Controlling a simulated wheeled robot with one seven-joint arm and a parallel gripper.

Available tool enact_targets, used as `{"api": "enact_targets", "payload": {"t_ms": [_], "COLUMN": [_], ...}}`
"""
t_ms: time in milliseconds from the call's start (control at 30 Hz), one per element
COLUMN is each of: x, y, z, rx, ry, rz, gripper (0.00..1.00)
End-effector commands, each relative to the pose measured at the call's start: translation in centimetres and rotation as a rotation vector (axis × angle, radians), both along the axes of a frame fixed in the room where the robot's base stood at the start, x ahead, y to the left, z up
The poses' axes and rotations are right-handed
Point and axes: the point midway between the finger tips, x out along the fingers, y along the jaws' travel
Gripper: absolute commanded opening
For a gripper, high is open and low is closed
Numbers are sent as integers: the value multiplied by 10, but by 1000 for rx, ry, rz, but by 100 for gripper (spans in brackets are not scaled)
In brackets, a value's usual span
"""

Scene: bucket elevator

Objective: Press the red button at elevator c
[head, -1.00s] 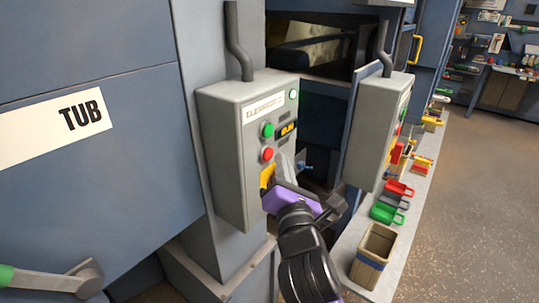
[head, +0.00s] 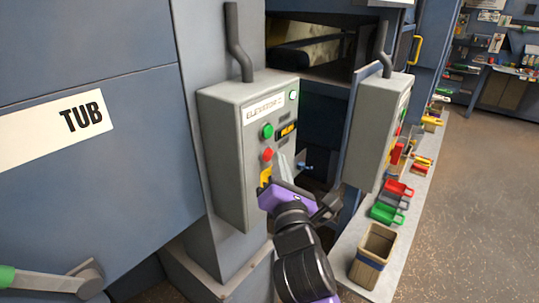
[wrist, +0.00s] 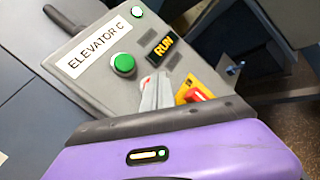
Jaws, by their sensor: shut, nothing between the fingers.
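The elevator control box (head: 229,145) is a grey box on a post, left of centre in the head view. The wrist view shows its label, ELEVATOR C (wrist: 97,49). The red button (head: 267,154) sits below the green button (head: 267,131). In the wrist view the green button (wrist: 123,64) is clear, and the red button is mostly hidden behind my finger. My gripper (head: 281,166), with a purple body, is shut and empty. Its fingertips are close to the red button; I cannot tell whether they touch it. The display (wrist: 163,46) reads RUN.
A second grey box (head: 372,130) stands to the right. A yellow plate with a red switch (wrist: 195,95) is beside my fingers in the wrist view. A bench (head: 345,270) holds a bin (head: 373,255) and several coloured scoops. Open floor (head: 470,200) lies at the right.

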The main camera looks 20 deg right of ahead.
Motion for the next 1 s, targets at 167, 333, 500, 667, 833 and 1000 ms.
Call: {"api": "enact_targets", "payload": {"t_ms": [167, 333, 500, 667, 833, 1000], "x": [0, 0, 2, 3, 5, 6], "y": [0, 0, 1, 2, 3, 4], "z": [0, 0, 0, 0, 0, -1], "rx": [0, 0, 0, 0, 0, 0], "ry": [0, 0, 0, 0, 1, 1], "rz": [0, 0, 0, 0, -1, 0], "gripper": [0, 0, 0, 0, 0, 0]}}
